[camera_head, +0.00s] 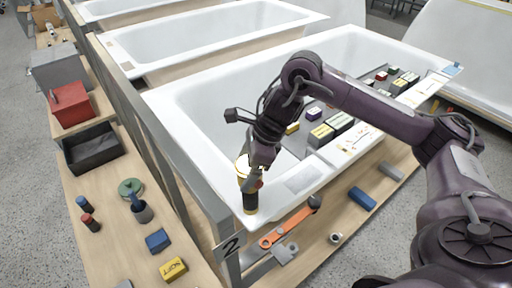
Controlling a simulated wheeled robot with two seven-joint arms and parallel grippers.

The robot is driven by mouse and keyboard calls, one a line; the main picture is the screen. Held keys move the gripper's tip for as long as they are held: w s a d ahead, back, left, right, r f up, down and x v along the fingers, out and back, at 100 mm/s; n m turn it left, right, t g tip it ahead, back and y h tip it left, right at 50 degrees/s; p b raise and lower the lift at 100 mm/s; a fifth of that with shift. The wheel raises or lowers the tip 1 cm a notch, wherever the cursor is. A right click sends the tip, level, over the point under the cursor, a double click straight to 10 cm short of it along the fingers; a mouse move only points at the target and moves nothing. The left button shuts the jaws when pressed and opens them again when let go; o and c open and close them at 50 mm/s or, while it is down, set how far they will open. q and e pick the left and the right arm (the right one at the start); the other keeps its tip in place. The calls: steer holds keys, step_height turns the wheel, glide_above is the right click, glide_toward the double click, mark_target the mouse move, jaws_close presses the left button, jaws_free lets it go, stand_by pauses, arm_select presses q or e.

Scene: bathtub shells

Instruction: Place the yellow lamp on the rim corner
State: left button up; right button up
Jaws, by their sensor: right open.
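The lamp (250,202) stands upright at the near corner of the white bathtub rim (285,203). Its lower part is black and its upper part shows yellow. My right arm reaches in from the right across the tub, and my right gripper (252,178) is open at the lamp's upper part, partly covering it. I cannot tell whether the fingers touch the lamp. My left gripper is not in view.
Several small boxes (320,134) lie inside the tub and along its right side. An orange-handled tool (285,229) and a blue block (362,198) lie on the wooden ledge in front. The left bench holds a red box (70,104), black bin (92,148) and yellow block (173,268).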

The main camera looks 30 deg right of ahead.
steer(key=p+v, duration=0.3)
steer(key=v, duration=0.8)
steer(key=shift+r+p, duration=0.15)
steer(key=shift+p, duration=0.15)
